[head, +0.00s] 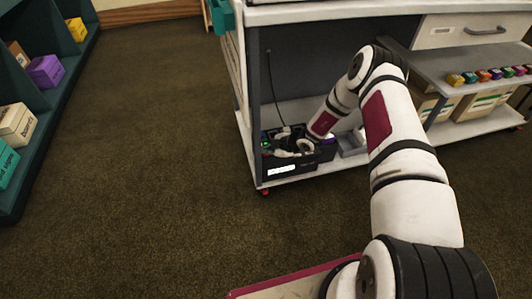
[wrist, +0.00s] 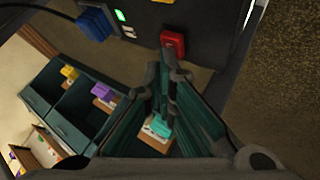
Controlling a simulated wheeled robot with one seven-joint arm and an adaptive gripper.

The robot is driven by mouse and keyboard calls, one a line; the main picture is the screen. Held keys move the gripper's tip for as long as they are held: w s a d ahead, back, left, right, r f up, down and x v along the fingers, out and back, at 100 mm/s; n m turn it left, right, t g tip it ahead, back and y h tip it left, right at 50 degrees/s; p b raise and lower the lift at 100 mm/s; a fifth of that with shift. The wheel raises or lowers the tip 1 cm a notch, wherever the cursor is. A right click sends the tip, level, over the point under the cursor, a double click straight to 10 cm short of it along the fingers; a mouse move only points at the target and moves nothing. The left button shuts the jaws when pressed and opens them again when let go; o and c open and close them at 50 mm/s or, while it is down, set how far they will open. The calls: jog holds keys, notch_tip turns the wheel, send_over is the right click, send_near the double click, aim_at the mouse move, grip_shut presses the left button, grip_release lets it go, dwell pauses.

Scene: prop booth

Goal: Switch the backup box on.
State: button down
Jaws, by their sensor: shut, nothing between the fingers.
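The backup box (head: 291,167) is a black box with a white label, on the low shelf of the trolley. In the wrist view its dark panel (wrist: 207,22) carries a red switch (wrist: 173,43), a small green light (wrist: 119,15) and a blue plug (wrist: 96,23) with a black cable. My gripper (wrist: 167,66) is shut and empty. Its fingertips appear just below the red switch in the picture; I cannot tell whether they touch it. In the head view my wrist covers part of the box, and the fingertips are hard to make out.
The trolley's upright (head: 242,95) stands close left of my gripper. A grey tray (head: 351,145) lies right of the box. Small coloured blocks (head: 483,76) line the middle shelf. A teal shelf unit (head: 62,60) stands far left, with open carpet (head: 150,150) between.

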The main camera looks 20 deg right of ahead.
aim_at(266, 155)
jog(key=shift+r, duration=0.1)
jog(key=shift+r+p, duration=2.2)
jog(key=shift+r, duration=0.8)
jog(key=shift+f, duration=0.1)
